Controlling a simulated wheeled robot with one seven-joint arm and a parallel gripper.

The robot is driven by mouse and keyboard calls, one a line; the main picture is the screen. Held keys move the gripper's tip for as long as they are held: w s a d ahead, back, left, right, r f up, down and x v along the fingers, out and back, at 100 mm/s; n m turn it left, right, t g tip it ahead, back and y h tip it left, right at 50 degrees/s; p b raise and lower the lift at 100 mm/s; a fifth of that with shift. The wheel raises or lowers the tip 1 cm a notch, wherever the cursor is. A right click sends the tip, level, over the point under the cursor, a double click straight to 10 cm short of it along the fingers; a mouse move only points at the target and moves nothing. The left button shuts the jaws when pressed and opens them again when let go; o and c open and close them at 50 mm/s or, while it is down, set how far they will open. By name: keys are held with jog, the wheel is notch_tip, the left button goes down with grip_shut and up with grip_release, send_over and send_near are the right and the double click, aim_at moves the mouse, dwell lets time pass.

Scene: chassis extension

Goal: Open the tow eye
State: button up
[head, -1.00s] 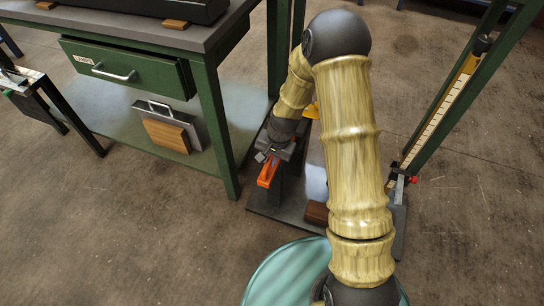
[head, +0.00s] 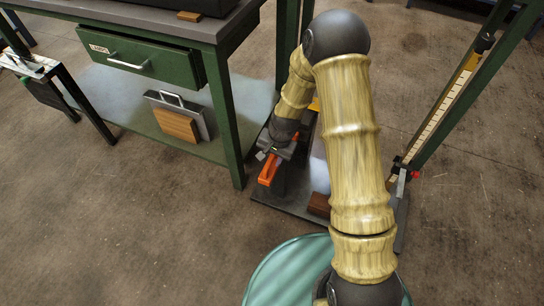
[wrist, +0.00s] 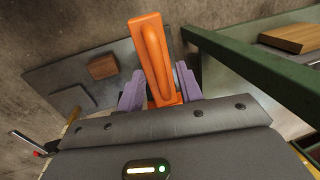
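The tow eye (wrist: 153,55) is an orange, elongated looped piece. In the head view the orange tow eye (head: 268,172) juts down and left from my dark gripper (head: 275,153), above a dark base plate (head: 292,206). My gripper looks shut on it. The tow eye's mount is mostly hidden behind my gripper and the orange piece.
A green workbench (head: 228,118) with a drawer (head: 135,55) stands close on the left, its leg near my gripper. A brown block (head: 318,205) lies on the base plate. A green post with a yellow scale (head: 440,112) stands at right.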

jog(key=d+r+p, duration=0.1)
jog(key=r+p, duration=0.2)
jog(key=r, duration=0.5)
jog(key=s+d+r+p, duration=0.1)
jog(key=d+r+p, duration=0.1)
jog(key=r, duration=0.7)
jog(key=shift+s+p, duration=0.2)
jog(key=shift+p, duration=0.25)
jog(key=s+d+r+n+t+h, duration=0.1)
jog(key=s+d+r+n, duration=0.2)
jog(key=s+d+r, duration=0.3)
jog(key=s+d+r+n+t+h, duration=0.15)
jog(key=s+d+r, duration=0.25)
jog(key=s, duration=0.4)
notch_tip(320, 180, up, 32)
jog(key=p, duration=3.2)
jog(key=shift+a+f+n+g, duration=0.25)
jog(key=shift+n+g, duration=0.1)
jog(key=shift+g, duration=0.1)
jog(key=shift+y, duration=0.25)
jog(key=shift+c, duration=0.5)
